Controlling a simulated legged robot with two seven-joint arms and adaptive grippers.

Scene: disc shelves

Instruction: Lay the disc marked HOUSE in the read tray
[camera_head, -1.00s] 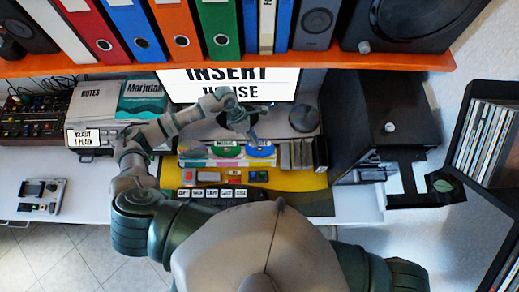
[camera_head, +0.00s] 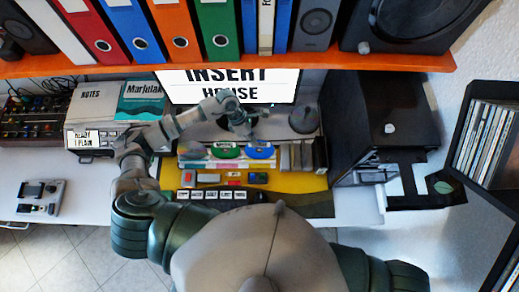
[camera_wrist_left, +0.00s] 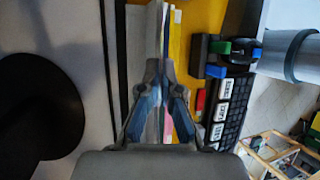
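My left gripper (camera_head: 256,139) is just behind the blue disc, pointing down. In the left wrist view its fingers (camera_wrist_left: 160,68) are close together, with thin upright edges (camera_wrist_left: 164,22) beyond and between them. I cannot tell whether they grip a disc. My right gripper is out of view. I cannot make out a tray marked read.
A monitor (camera_head: 228,88) shows INSERT HOUSE. A device with a small sign (camera_head: 85,138) stands left. Labelled keys (camera_head: 211,195) lie in front on a yellow mat (camera_head: 288,183). A binder shelf (camera_head: 290,61) hangs above.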

